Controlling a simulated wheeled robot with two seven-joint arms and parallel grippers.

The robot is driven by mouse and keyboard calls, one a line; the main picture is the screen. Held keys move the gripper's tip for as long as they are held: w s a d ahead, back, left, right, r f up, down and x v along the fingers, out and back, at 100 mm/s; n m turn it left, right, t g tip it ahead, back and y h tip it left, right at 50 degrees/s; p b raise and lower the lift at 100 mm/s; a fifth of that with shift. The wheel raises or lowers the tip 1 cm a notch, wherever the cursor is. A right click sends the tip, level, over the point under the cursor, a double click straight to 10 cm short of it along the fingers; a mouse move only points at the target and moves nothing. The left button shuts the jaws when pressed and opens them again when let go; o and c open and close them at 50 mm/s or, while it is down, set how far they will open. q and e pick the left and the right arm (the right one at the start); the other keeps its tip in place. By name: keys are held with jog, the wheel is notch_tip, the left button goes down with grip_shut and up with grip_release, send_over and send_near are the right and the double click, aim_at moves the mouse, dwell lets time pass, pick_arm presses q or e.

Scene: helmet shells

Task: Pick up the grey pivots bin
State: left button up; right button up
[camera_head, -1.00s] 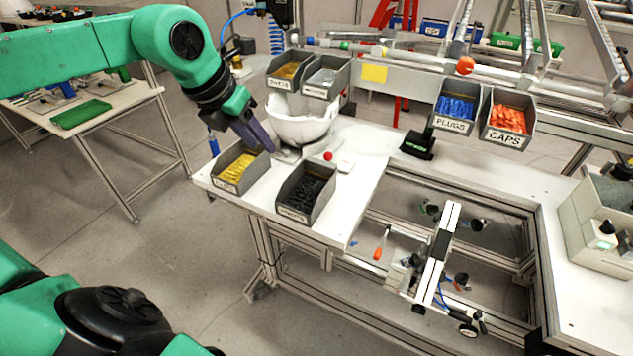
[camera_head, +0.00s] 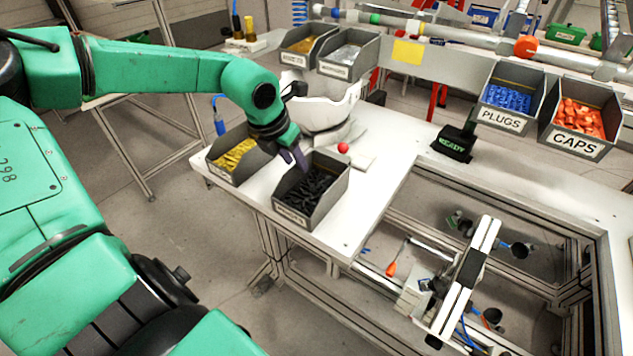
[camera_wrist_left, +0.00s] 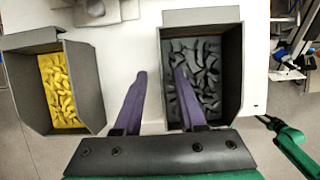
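A grey bin of black parts (camera_head: 334,197) sits at the front of the white table; its label is too small to read. It also shows in the wrist view (camera_wrist_left: 234,80). My left gripper (camera_head: 300,158) is open at this bin's left wall. In the wrist view my left gripper's purple fingers (camera_wrist_left: 160,78) straddle that wall, one over the inside and one outside, with a gap between them. I cannot tell whether they touch it.
A grey bin of yellow parts (camera_head: 214,171) stands close on the left. A white helmet shell (camera_head: 345,108) and a red ball (camera_head: 343,148) are behind. Two more grey bins are raised behind the shell. The PLUGS bin (camera_head: 500,122) and CAPS bin (camera_head: 574,146) are far right.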

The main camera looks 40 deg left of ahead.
aim_at(306, 179)
pick_arm(q)
jog(key=shift+w+f, duration=0.1)
jog(key=shift+f, duration=0.2)
jog(key=p+x, duration=0.1)
jog(key=x, duration=0.3)
jog(key=shift+w+f, duration=0.25)
jog(key=shift+f, duration=0.05)
jog(key=shift+s+d, duration=0.1)
grip_shut()
dwell(0.8)
